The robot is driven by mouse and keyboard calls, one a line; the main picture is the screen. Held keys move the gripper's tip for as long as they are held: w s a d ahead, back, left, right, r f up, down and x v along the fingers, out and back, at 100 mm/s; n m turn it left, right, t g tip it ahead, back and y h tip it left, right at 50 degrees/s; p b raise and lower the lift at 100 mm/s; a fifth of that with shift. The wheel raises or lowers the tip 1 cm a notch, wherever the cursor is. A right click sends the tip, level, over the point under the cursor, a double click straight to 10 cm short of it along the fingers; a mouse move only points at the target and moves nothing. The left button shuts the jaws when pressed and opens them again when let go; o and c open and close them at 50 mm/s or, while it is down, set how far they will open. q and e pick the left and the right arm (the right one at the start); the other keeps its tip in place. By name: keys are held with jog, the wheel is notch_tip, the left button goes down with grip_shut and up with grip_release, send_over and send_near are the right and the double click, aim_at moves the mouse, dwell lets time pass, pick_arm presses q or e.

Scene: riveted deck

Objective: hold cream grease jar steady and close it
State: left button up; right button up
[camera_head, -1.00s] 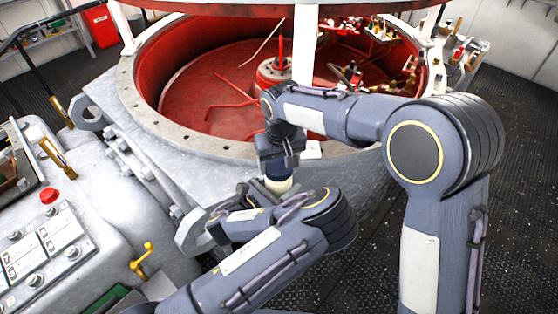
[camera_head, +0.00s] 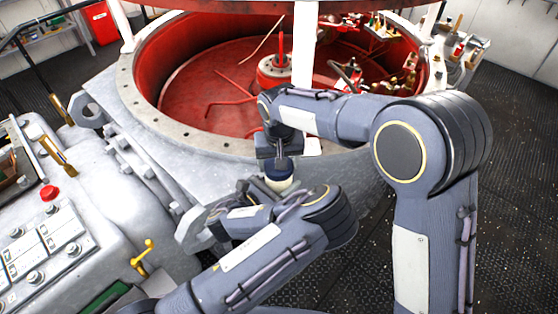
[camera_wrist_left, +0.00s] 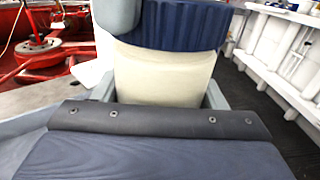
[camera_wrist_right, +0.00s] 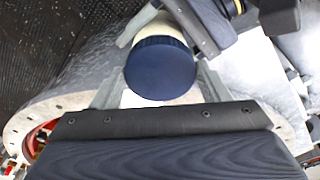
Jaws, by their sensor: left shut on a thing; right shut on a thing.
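The cream grease jar (camera_head: 279,184) stands upright, with a ribbed dark blue lid (camera_head: 279,169) on top. My left gripper (camera_wrist_left: 160,92) is shut on the cream body (camera_wrist_left: 165,76), one finger on each side. My right gripper (camera_wrist_right: 160,82) is above the jar, shut on the blue lid (camera_wrist_right: 161,70). One grey right finger shows beside the lid in the left wrist view. The lid sits against the body with no clear gap; the thread is hidden. In the head view my left fingers are mostly hidden by my left wrist.
A large flanged ring housing (camera_head: 150,125) with a red interior lies just behind the jar. A grey machine with a control panel (camera_head: 45,245), red button (camera_head: 49,193) and yellow handle (camera_head: 142,252) stands at the left. The dark floor (camera_head: 500,180) at the right is clear.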

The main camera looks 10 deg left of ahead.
jog(key=m, duration=0.5)
jog(key=shift+a+h, duration=0.25)
jog(key=shift+h, duration=0.05)
jog(key=m, duration=0.8)
jog(key=shift+w+a+m+g+h, duration=0.1)
jog(key=shift+m+g+h, duration=0.2)
jog(key=shift+m+h, duration=0.1)
jog(key=m, duration=0.3)
jog(key=shift+w, duration=0.1)
jog(key=m+g, duration=0.1)
jog(key=m, duration=0.4)
jog(key=shift+w+m, duration=0.1)
jog(key=shift+m, duration=0.2)
jog(key=m, duration=0.8)
jog(key=shift+w+f+m+g, duration=0.1)
jog(key=shift+w+m+g, duration=0.05)
jog(key=shift+m+g, duration=0.2)
jog(key=shift+d+f+m+g, duration=0.1)
jog(key=shift+d+m+g, duration=0.15)
jog(key=shift+m, duration=0.8)
jog(key=o, duration=1)
jog(key=shift+o, duration=0.2)
jog(key=shift+r, duration=2.3)
